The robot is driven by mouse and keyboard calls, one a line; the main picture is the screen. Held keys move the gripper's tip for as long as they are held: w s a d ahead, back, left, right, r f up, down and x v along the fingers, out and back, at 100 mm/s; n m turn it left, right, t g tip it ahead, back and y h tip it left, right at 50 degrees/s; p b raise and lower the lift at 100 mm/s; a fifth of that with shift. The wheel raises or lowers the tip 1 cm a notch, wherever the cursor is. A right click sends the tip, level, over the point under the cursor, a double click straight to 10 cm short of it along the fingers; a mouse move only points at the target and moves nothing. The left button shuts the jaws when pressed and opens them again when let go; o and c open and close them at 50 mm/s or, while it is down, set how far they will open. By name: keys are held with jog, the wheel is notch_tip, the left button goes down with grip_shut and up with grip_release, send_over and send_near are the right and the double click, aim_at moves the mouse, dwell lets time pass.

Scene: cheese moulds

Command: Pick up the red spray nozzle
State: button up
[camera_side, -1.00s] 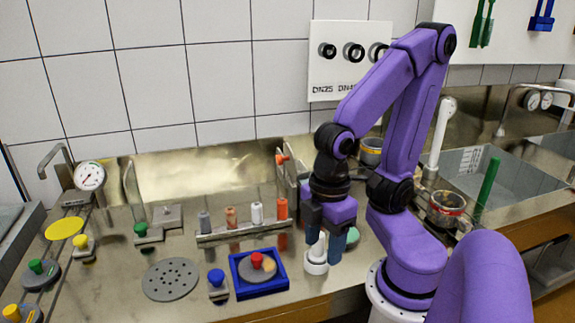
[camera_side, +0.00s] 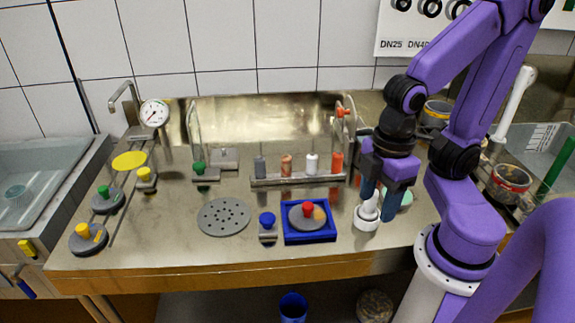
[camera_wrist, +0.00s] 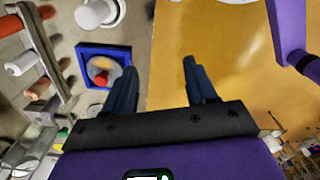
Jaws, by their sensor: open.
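The red spray nozzle (camera_side: 337,161) stands upright at the right end of a metal rack (camera_side: 300,180), beside a white, a brownish-orange and a grey nozzle. In the wrist view the red nozzle (camera_wrist: 10,24) shows at the upper left edge, partly cut off. My gripper (camera_side: 381,206) is open and empty, to the right of and nearer the bench front than the rack. In the wrist view my gripper (camera_wrist: 160,70) has nothing between its fingers; the rack lies to its left.
A white fitting (camera_side: 366,216) stands close by my fingers. A blue tray (camera_side: 310,238) holds a grey disc with a red knob. A perforated grey disc (camera_side: 223,217) lies further left. A clear upright panel with an orange fitting (camera_side: 343,112) stands behind the rack's right end.

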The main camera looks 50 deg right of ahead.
jog(key=shift+o, duration=0.2)
notch_tip(320, 180, up, 7)
jog(key=n, duration=0.7)
send_over(286, 157)
notch_tip(286, 157, down, 10)
jog(key=shift+s+d+f, duration=0.1)
jog(key=shift+f, duration=3.25)
